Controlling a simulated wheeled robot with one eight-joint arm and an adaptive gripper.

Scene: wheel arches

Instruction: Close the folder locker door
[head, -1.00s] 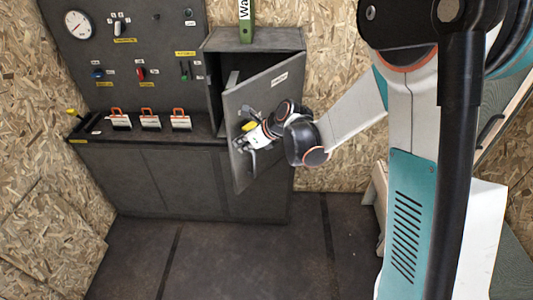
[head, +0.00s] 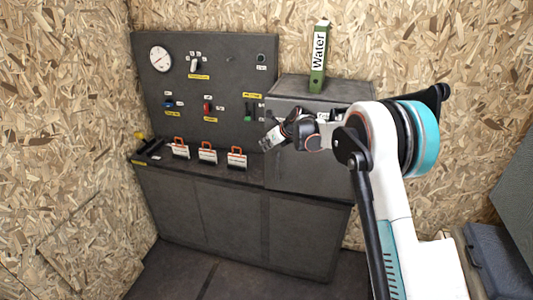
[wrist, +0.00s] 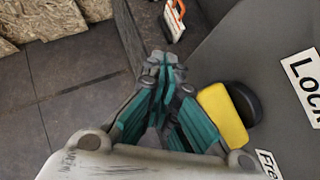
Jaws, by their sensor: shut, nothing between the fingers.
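The folder locker (head: 345,90) is the dark grey box on the right end of the cabinet. Its door (head: 308,170) looks flush, or nearly flush, with the locker front; my arm partly covers it, so a small gap cannot be ruled out. In the wrist view the grey door (wrist: 235,60) fills the right side, with a yellow and black handle (wrist: 222,118) next to my fingers. My gripper (head: 267,143) is in front of the door near its left edge. In the wrist view its fingers (wrist: 163,65) are together and empty, left of the handle.
A green "Water" folder (head: 319,58) stands on top of the locker. Several orange-handled lockout tags (head: 207,154) line the cabinet ledge to the left, below a panel (head: 180,80) with a gauge and switches. Floor in front (head: 180,275) is clear.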

